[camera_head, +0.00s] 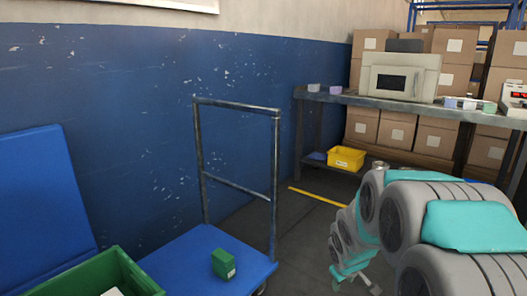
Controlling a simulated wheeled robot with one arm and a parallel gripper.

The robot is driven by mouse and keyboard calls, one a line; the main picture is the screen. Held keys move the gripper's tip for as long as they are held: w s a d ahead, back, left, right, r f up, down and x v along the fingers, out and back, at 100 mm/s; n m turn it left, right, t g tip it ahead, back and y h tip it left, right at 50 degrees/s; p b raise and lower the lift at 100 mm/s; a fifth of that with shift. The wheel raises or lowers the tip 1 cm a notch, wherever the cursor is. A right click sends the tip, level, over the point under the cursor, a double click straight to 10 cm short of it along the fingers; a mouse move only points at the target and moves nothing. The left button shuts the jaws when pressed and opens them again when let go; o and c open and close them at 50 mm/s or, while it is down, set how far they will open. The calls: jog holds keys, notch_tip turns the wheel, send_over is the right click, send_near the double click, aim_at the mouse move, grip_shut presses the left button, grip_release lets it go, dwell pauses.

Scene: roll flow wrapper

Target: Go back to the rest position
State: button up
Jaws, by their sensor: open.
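My arm, grey with teal covers, reaches in from the right edge and bends down toward the lower middle of the view. My gripper (356,282) is at its lower end, near the bottom edge. Its two small fingers are apart and I see nothing between them. It hangs over the dark floor, right of the blue cart (187,259), and appears not to touch it.
A green box (223,264) sits on the cart, with a green crate (92,277) at lower left. Behind my arm are a yellow bin (346,158), a workbench (345,97) with a white machine (400,76), and stacked cartons (397,130). Floor between cart and bench looks clear.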

jog(key=s+a+r+m+g, duration=0.1)
jog(key=s+a+r+g, duration=0.1)
jog(key=s, duration=1)
jog(key=s+a+r+m+g+y+p, duration=0.1)
jog(key=s+r, duration=0.3)
jog(key=s, duration=0.8)
jog(key=s+a+r+m+g, duration=0.3)
jog(key=s+a, duration=0.1)
jog(key=s, duration=0.8)
jog(key=shift+s+r+y, duration=0.15)
jog(key=shift+r+y, duration=0.15)
